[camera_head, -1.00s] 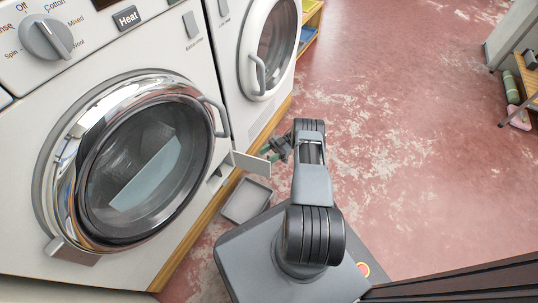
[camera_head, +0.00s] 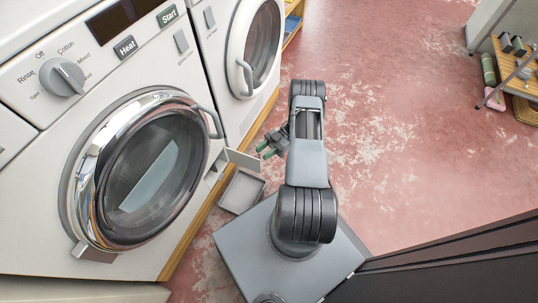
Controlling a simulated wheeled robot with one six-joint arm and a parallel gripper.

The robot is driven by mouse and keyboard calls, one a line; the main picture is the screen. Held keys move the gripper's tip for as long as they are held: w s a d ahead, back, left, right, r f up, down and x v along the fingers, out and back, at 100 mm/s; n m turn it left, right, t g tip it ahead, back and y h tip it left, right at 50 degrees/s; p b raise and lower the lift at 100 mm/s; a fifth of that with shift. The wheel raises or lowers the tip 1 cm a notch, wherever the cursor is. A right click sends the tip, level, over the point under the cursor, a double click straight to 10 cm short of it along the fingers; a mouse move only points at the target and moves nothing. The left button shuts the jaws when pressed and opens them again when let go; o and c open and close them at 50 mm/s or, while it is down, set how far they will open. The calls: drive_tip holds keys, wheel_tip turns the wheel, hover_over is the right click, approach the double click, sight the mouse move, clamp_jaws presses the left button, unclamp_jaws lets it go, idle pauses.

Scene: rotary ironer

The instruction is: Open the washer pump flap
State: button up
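The washer (camera_head: 40,130) fills the left side, with its round chrome-ringed door (camera_head: 150,170) shut. The pump flap (camera_head: 243,159) is a small pale panel at the washer's lower right front. It stands swung out from the front, and a small recess (camera_head: 216,168) shows beside it. My gripper (camera_head: 265,150) is small in view, with greenish fingertips just beyond and to the right of the flap's outer end. The two fingertips look apart, with nothing seen between them. I see no clear contact with the flap. My arm hides part of the wrist.
A shallow grey tray (camera_head: 242,192) lies on the floor below the flap. A second white machine (camera_head: 240,60) stands beyond the washer. A wooden shelf (camera_head: 515,75) with several items is at the far right. The red floor between is clear.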

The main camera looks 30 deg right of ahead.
drive_tip(key=s+a+r+p, duration=0.1)
drive_tip(key=s+r+p, duration=0.1)
drive_tip(key=s, duration=0.3)
drive_tip(key=shift+s+a+r, duration=0.3)
drive_tip(key=shift+s, duration=0.1)
